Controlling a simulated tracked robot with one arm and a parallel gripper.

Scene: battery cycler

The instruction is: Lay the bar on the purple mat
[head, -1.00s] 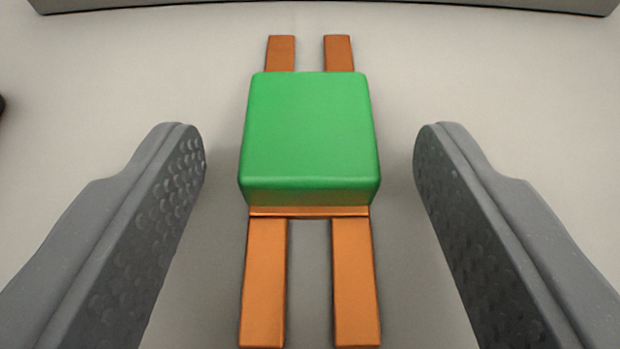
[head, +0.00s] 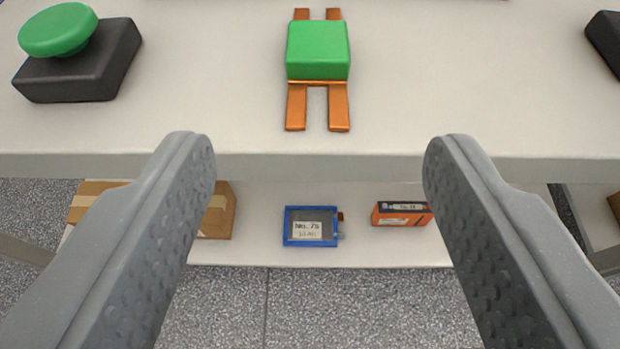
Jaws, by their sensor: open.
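A green block (head: 317,48) sits on a flat copper-coloured piece (head: 338,106) on the pale table; two copper legs stick out in front and two behind. It may be the bar, but I cannot be sure. My gripper (head: 318,145) is open and empty, its two fingers wide apart. The fingertips are on this side of the block, near the table's front edge, and do not touch it. No purple mat shows in this view.
A black box with a round green button (head: 58,30) stands on the table at left. A dark object (head: 606,42) is at far right. Below the table's front edge (head: 320,167), a lower shelf holds a cardboard box (head: 218,212), a blue-framed box (head: 311,243) and an orange box (head: 402,222).

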